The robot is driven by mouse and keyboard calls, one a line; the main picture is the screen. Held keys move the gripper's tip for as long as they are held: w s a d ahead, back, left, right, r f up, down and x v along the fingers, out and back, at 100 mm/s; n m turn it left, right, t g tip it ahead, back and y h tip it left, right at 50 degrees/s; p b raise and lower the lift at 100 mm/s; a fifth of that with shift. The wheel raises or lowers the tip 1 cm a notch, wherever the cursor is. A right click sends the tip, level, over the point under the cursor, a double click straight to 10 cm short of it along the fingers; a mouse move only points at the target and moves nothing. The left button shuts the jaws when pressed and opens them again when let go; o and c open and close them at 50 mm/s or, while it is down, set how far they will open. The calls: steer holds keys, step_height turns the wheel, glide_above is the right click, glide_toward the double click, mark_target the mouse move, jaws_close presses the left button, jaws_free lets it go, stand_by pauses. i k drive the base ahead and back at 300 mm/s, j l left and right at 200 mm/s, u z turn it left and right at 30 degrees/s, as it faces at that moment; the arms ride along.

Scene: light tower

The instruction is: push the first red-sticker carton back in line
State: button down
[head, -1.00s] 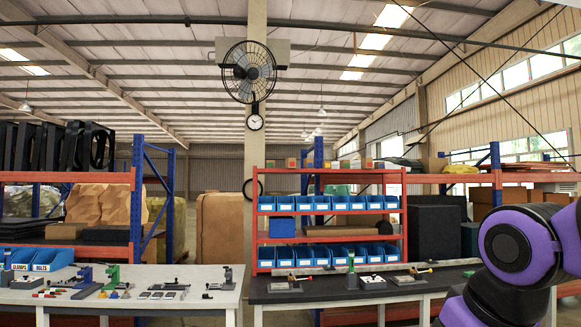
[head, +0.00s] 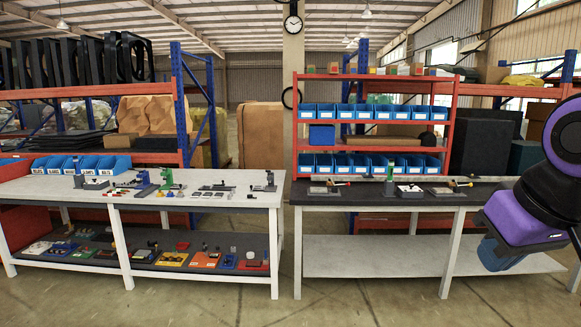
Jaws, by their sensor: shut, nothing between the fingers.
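A row of small cartons (head: 372,70) stands on the top board of the red shelf unit (head: 298,125) in the head view. They are brownish with coloured patches. They are too small here to tell which carry a red sticker or which one is out of line. My purple and black arm shows at the right edge, well to the right of the cartons and nearer the camera. My gripper cannot be made out in the view.
A dark-topped bench (head: 340,203) with tools stands in front of the shelf unit. A white-topped bench (head: 225,203) with parts stands to its left. Open concrete floor (head: 345,312) lies in front.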

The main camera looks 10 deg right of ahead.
mark_target(332, 67)
steer(key=i+u, duration=0.2)
steer(key=i, duration=1.3)
steer(key=i+z, duration=0.1)
steer(key=i, duration=0.85)
steer(key=i+j, duration=0.15)
steer(key=i, duration=0.75)
steer(key=l+z, duration=0.05)
